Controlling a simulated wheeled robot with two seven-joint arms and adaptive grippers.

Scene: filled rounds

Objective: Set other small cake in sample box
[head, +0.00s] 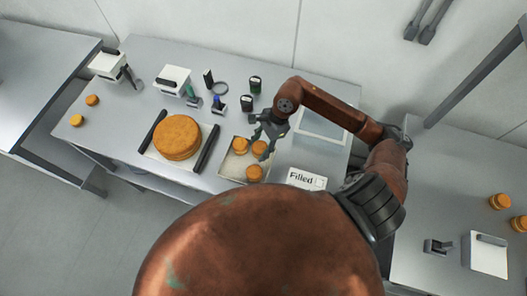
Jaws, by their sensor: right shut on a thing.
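The sample box (229,174) is a shallow pale tray near the middle of the table, right of the large cake. It holds small orange-brown cakes: one at back left (240,146) and one at the front (254,174). My right gripper (263,142) reaches down over the box's back right part. It is shut on a third small cake (259,149), at the box's back right; whether this cake touches the box floor is hard to tell. Two more small cakes, one (92,100) behind the other (77,120), lie at the table's left end. My left gripper is not in view.
A large round cake (177,136) sits on a board between two dark bars (207,149). Small dark-labelled jars (255,85), a ring and white containers (173,80) stand behind. A "Filled" sign (306,179) lies right of the box. A side table (450,190) holds more cakes.

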